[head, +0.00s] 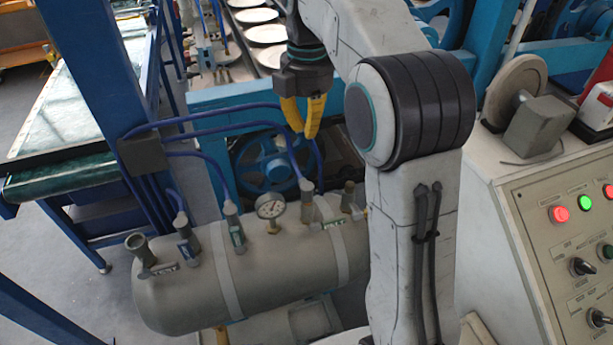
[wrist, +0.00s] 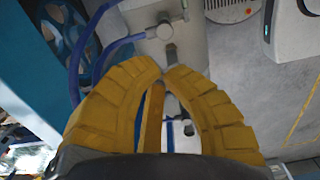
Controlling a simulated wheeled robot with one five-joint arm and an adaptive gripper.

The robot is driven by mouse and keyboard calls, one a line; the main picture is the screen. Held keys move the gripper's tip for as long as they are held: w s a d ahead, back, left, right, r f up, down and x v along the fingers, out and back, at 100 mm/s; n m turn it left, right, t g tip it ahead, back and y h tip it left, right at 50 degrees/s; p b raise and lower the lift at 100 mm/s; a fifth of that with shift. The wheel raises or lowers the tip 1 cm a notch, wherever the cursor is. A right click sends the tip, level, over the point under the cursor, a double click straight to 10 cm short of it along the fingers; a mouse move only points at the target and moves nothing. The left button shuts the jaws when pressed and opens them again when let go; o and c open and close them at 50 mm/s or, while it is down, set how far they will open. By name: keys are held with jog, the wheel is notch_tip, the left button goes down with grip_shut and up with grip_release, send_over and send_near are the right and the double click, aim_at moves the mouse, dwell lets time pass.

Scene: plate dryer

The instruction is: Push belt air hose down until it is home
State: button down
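My gripper (head: 304,134) has yellow fingers and hangs above the grey tank (head: 185,300), behind the pressure gauge. In the wrist view its fingertips (wrist: 169,72) come together, with nothing seen held between them. Several blue hoses run to fittings on the tank top: a left one (head: 178,198), a middle one (head: 225,183) and a right one (head: 306,184) below the gripper. The labels are too small to read, so I cannot tell which is the belt air hose. In the wrist view a blue hose (wrist: 122,43) ends at a fitting beyond the fingertips. Seating depths are unclear.
A pressure gauge (head: 270,206) stands up between the fittings. A blue frame beam (head: 215,97) and a handwheel (head: 270,160) are behind the tank. A control panel (head: 570,220) is at the right.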

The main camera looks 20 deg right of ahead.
aim_at(306, 183)
jog(key=shift+f, duration=0.15)
notch_tip(306, 183, down, 11)
jog(key=p, duration=0.6)
jog(key=shift+f, duration=1.4)
notch_tip(306, 183, down, 2)
jog(key=b, duration=0.3)
jog(key=shift+r, duration=0.25)
jog(key=shift+a+r+p, duration=0.1)
jog(key=shift+r+p, duration=0.15)
jog(key=shift+p, duration=0.15)
notch_tip(306, 183, up, 13)
jog(key=p, duration=0.2)
jog(key=shift+r, duration=0.15)
